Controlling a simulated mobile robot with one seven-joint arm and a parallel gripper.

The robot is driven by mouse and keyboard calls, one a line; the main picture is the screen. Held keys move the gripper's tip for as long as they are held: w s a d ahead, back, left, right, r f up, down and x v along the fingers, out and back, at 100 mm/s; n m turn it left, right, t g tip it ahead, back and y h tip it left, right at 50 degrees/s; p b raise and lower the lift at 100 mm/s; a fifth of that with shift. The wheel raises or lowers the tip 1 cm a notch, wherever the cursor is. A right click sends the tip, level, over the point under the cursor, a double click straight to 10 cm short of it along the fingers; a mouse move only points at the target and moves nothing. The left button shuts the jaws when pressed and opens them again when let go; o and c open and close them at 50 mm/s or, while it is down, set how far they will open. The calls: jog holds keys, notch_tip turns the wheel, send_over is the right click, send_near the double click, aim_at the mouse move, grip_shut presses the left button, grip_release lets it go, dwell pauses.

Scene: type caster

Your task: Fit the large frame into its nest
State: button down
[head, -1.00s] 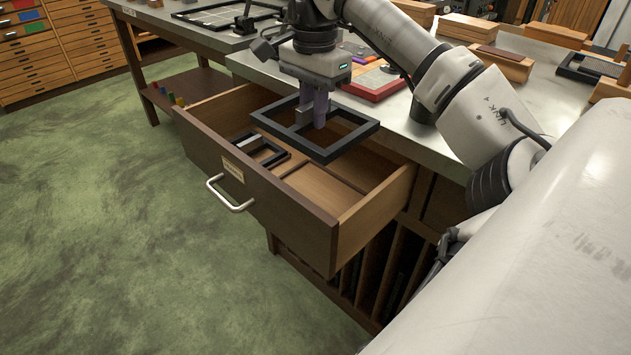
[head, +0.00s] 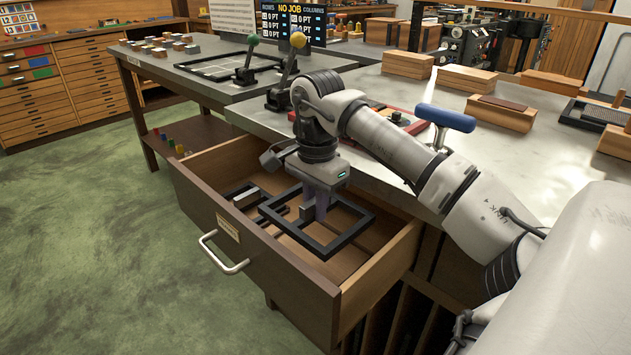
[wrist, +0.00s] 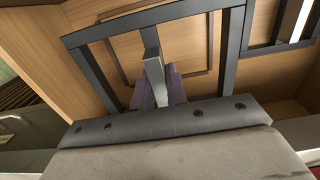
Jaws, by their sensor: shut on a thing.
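The large frame (head: 345,239) is a dark rectangular frame with a crossbar. My gripper (head: 316,206) is shut on it at the crossbar and holds it level over the open drawer (head: 215,238). In the wrist view the frame (wrist: 230,50) spans the upper part, with the purple fingertips (wrist: 160,92) at a grey bar. Below it, a thin raised rectangular outline (wrist: 197,72) on the wooden drawer floor looks like the nest. The frame appears apart from the floor, but the exact gap cannot be told. A smaller dark frame (head: 240,193) lies in the drawer's left part.
The steel worktop (head: 520,150) lies behind. A blue-handled tool (head: 443,118) and levers (head: 284,75) stand on the worktops.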

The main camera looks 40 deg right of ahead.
jog(key=shift+f+b, duration=0.3)
jog(key=shift+f, duration=4.2)
jog(key=shift+f, duration=0.1)
jog(key=c, duration=1.4)
grip_release()
notch_tip(320, 180, up, 12)
jog(key=shift+d+r+p, duration=0.1)
jog(key=shift+d+p, duration=0.05)
jog(key=shift+p, duration=0.3)
